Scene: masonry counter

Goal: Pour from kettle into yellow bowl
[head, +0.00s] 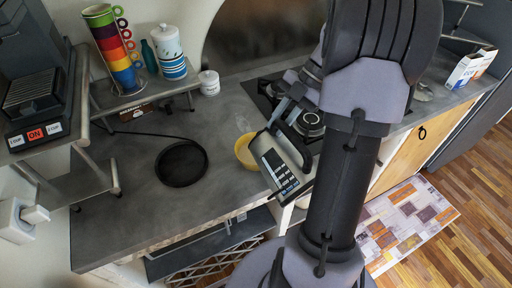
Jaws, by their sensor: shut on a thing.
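The kettle (266,157) is grey with a dark panel of pale markings on its side. It is tilted and hangs over the counter's front edge, just right of the yellow bowl. My gripper (284,117) is shut on the kettle at its upper part; the exact grip is small and partly hidden. The yellow bowl (242,157) sits on the counter, with its right part hidden behind the kettle. The bowl's contents are not clear, and no stream of liquid can be made out.
A black pan (182,164) lies left of the bowl on the grey counter (125,215). A stove (262,88) is behind the kettle. A shelf with stacked colourful cups (113,50) and a striped canister (169,52) stands at the back left. A white jar (209,83) is near the wall.

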